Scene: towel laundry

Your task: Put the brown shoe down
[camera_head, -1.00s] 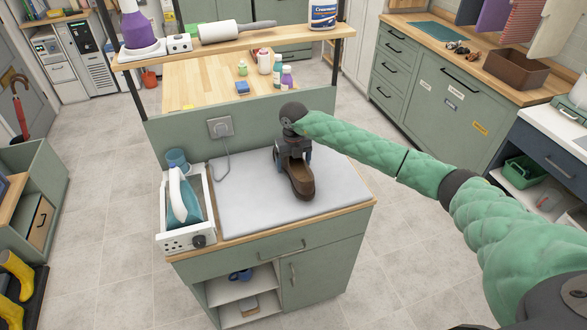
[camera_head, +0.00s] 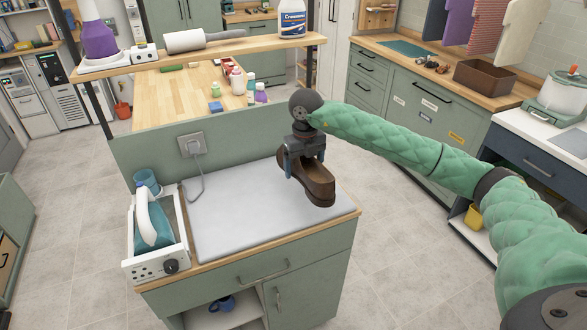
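The brown shoe (camera_head: 319,189) is in my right gripper (camera_head: 305,163), with its toe pointing down and to the right in the picture. The blue-tipped fingers straddle the shoe's rear part, and the dark gripper body hides some of its opening. The shoe shows over the right part of the pale grey worktop pad (camera_head: 240,216), near its right edge. I cannot tell for sure whether the sole touches the pad or hangs just above it. My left gripper is not in view.
A white tray unit (camera_head: 157,268) with an iron (camera_head: 153,222) stands left of the pad, a blue cup (camera_head: 147,180) behind it. A socket panel (camera_head: 191,145) and raised shelf (camera_head: 215,50) stand behind.

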